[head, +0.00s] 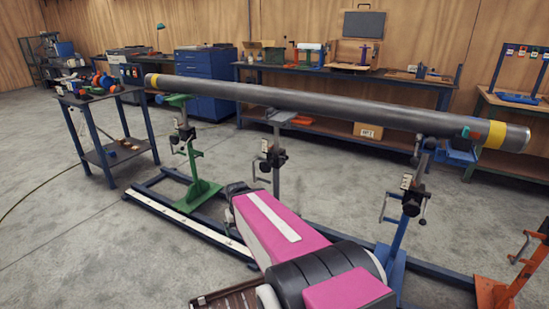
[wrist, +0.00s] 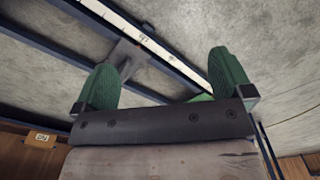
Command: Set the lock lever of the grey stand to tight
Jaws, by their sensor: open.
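The grey stand (head: 276,180) stands in the middle of the head view, under the long pipe (head: 330,106). It has a grey top rest, a black clamp block (head: 273,159) and a small crank at its side. The lock lever is too small to make out, so its setting cannot be told. The stand's foot is hidden behind my pink arm. In the wrist view my gripper (wrist: 165,78) is open, with green pads apart and nothing between them. It points down at the floor and a rail with a white scale (wrist: 150,42). No lever shows there.
A green stand (head: 203,187) is left of the grey one, a blue stand (head: 399,240) right, and an orange stand (head: 492,292) far right. The floor rails (head: 190,225) run beneath. A small blue table (head: 103,100) with tools stands left. Benches line the back wall.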

